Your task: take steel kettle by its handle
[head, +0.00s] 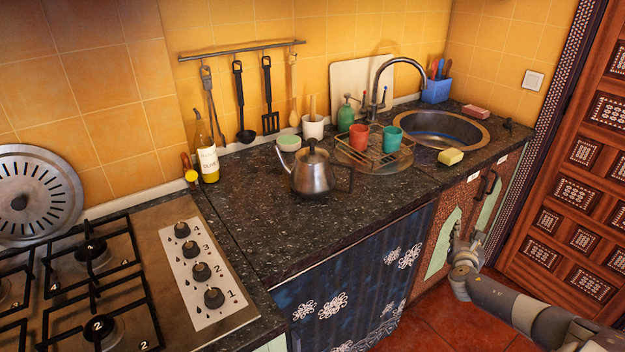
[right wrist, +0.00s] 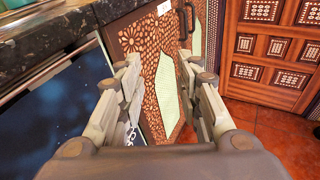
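The steel kettle (head: 311,176) stands upright on the dark speckled counter, left of the dish rack, with its black handle (head: 346,179) on the right side and its spout toward the left. My right gripper (head: 467,240) is in front of the lower cabinet, below the counter edge and well to the right of the kettle, not touching it. In the right wrist view its two fingers (right wrist: 162,85) stand wide apart with nothing between them, facing the patterned cabinet door. The kettle does not show in the right wrist view. My left gripper is not in view.
A dish rack (head: 372,159) with red and green cups stands right of the kettle. Behind it are a white crock (head: 313,128) and green-topped pot (head: 289,143). An oil bottle (head: 206,155) and gas hob (head: 90,290) are left. Counter in front of the kettle is clear.

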